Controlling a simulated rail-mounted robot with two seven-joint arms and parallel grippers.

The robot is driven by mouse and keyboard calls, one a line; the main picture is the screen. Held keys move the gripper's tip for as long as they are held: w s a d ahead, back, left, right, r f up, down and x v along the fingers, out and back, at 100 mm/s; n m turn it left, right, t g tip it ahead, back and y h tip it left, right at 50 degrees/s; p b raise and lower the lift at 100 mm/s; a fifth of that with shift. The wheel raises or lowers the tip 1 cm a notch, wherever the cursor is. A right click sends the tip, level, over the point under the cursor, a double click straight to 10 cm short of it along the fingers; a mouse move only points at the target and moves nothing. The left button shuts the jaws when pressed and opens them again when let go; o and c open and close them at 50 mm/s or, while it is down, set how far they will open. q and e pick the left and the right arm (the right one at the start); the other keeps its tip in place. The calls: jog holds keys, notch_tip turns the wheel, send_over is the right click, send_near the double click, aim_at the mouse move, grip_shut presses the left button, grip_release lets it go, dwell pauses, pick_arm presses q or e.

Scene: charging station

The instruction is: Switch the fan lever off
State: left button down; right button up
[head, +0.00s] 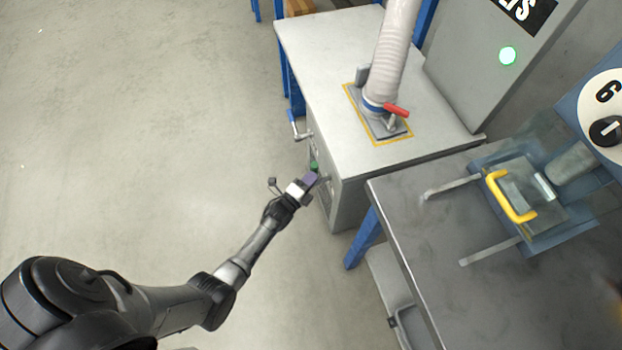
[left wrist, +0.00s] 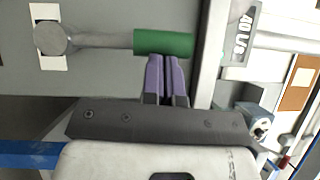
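A lever with a green grip (head: 314,166) is on the side of the grey cabinet. In the left wrist view its metal arm runs from a round pivot at left to the green grip (left wrist: 163,42). My left gripper (head: 311,179) is at this grip. In the left wrist view its purple fingers (left wrist: 166,60) are shut together, with their tips at the grip's lower edge. They are not around the grip; I cannot tell whether they touch it. My right gripper is not in view.
A hose (head: 391,55) rises from a base with a red handle (head: 397,110) on the cabinet top (head: 322,49). A blue-handled crank (head: 294,117) sticks out from the cabinet. At right, a metal table (head: 420,232) carries a machine with a yellow handle (head: 509,198). The floor at left is clear.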

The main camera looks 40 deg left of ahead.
pick_arm(q)
jog(key=shift+r, duration=0.1)
jog(key=s+p, duration=0.4)
jog(key=s, duration=0.9)
jog(key=shift+s+f, duration=0.4)
jog(key=shift+w, duration=0.1)
